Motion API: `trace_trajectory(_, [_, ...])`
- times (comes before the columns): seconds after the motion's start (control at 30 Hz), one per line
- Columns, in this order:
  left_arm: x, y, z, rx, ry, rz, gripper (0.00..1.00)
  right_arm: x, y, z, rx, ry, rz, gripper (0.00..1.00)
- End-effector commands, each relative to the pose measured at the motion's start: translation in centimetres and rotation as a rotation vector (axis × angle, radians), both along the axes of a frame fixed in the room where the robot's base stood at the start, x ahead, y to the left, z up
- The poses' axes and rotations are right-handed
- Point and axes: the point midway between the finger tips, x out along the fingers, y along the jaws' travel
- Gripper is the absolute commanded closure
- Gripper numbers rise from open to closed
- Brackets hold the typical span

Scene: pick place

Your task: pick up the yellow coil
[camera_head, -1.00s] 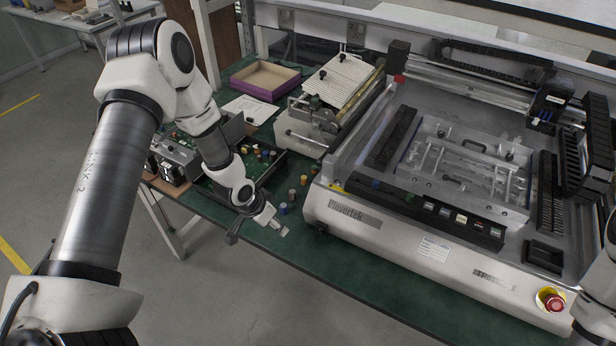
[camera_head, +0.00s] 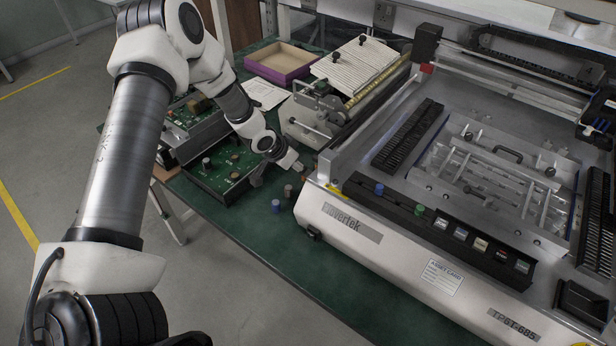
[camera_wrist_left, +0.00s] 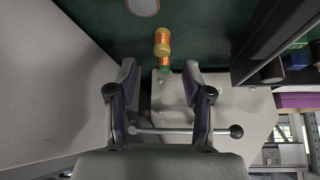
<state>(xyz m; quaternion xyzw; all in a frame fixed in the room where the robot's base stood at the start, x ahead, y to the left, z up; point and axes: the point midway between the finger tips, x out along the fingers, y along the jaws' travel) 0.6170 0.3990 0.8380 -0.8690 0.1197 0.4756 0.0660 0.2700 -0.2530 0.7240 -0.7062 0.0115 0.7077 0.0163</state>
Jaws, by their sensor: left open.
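The yellow coil (camera_wrist_left: 162,49) shows in the left wrist view, just beyond the fingertips and roughly centred between them. Orange shows directly behind it and orange and green in front; I cannot tell whether these are separate pieces. My left gripper (camera_wrist_left: 161,74) is open, one finger on each side of that line, with nothing visibly clamped. In the head view my left gripper (camera_head: 296,167) is low over the green table, close to the machine's left side. The yellow coil cannot be made out clearly there. My right gripper is not in view.
A blue coil (camera_head: 276,206) and a brownish coil (camera_head: 288,190) stand near the gripper. The large machine (camera_head: 400,222) rises close on the right. Green table is clear toward the front.

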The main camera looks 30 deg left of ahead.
Motion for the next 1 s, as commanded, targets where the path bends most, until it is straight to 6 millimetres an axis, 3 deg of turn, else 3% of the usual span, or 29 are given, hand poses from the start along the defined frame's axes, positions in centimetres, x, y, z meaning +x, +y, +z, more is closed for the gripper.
trace_trajectory(0.33, [2.5,-0.4,-4.5,0.002,0.003,-0.003,0.49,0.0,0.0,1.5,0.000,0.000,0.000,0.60])
trace_trajectory(0.57, [2.8,-0.5,-4.9,-0.002,0.002,0.000,0.49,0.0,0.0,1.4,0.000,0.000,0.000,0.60])
trace_trajectory(0.6, [2.8,-0.5,-4.9,-0.002,0.002,0.000,0.57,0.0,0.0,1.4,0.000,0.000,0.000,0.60])
trace_trajectory(0.73, [2.8,-0.5,-4.9,-0.002,0.002,0.000,1.00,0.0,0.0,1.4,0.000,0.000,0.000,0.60])
trace_trajectory(1.0, [2.8,-0.5,-4.9,-0.002,0.002,0.000,1.00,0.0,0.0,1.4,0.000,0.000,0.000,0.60])
